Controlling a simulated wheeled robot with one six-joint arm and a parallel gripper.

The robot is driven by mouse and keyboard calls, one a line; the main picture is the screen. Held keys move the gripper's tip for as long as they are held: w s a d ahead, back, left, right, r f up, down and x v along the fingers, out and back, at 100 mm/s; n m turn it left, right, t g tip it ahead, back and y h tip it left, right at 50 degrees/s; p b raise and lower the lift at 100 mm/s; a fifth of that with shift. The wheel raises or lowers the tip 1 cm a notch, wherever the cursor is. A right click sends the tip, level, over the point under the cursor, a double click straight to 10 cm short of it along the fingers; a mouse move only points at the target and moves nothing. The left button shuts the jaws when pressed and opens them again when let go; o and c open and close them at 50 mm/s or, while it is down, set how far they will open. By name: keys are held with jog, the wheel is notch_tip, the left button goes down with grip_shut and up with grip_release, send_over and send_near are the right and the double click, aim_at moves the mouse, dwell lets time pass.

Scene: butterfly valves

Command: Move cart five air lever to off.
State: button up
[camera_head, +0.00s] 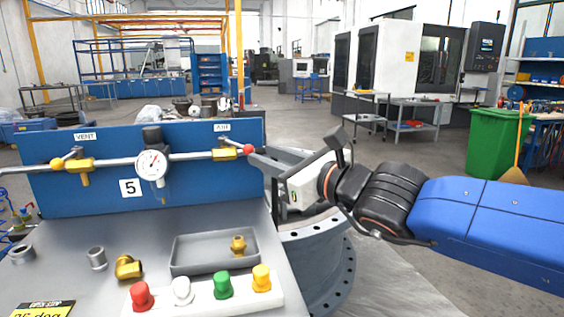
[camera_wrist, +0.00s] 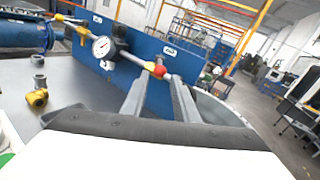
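The cart is a blue panel (camera_head: 100,195) with a "5" plate (camera_head: 130,187). Under its AIR label (camera_head: 222,127) is a yellow valve body (camera_head: 224,154) with a red-tipped air lever (camera_head: 248,149), which appears to lie roughly along the pipe, tip to the right. My gripper (camera_head: 262,158) is just right of the red tip. In the wrist view, my gripper (camera_wrist: 158,82) is open, its two fingers spread, with the red tip (camera_wrist: 159,71) showing between and just beyond the fingertips. Nothing is held. I cannot tell whether a finger touches it.
A pressure gauge (camera_head: 152,165) sits mid-pipe, with the VENT valve (camera_head: 80,165) at left. On the bench are a grey tray (camera_head: 200,262) with a brass fitting, loose fittings, and colored knobs in front. A large flanged pipe (camera_head: 318,250) stands right of the bench. Open floor lies further right.

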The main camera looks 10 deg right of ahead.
jog(key=shift+v, duration=1.8)
